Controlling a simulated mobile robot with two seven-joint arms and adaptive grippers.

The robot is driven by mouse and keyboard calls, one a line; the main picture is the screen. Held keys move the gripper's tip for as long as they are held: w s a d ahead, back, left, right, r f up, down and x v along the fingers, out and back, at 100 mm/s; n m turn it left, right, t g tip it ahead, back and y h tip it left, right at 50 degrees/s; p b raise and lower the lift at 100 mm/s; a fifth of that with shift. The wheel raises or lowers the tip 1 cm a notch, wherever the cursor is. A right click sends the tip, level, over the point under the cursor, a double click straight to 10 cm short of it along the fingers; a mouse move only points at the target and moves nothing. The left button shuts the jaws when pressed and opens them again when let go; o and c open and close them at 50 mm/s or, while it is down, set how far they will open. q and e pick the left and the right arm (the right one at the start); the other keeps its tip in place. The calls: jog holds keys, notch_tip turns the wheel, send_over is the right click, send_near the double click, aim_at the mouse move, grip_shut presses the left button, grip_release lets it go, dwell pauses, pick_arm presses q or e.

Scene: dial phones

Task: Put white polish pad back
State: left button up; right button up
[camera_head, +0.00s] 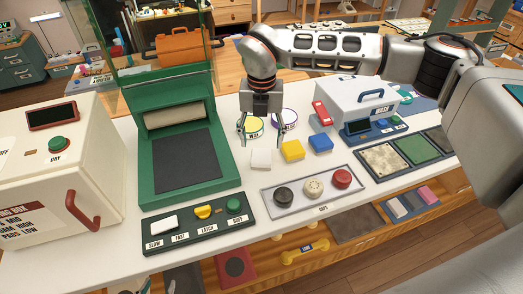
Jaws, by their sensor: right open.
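A small white block (261,159), apparently the white polish pad, lies on the white worktop. A yellow block (292,150) and a blue block (320,143) lie in a row to its right. My right gripper (259,143) points down just above and behind the white pad. Its two fingers are spread, with nothing visible between them. Whether the fingertips touch the pad cannot be told. My left gripper is not in view.
A green roller machine (185,158) with a control strip stands left of the pads. A grey tray (270,203) with three round caps lies in front. Two round tins (286,118) and a white wash box (352,100) stand behind. Dark-framed panels (384,160) lie right.

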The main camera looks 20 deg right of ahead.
aim_at(262, 155)
notch_tip(262, 155, up, 5)
dwell(0.3)
dwell(0.4)
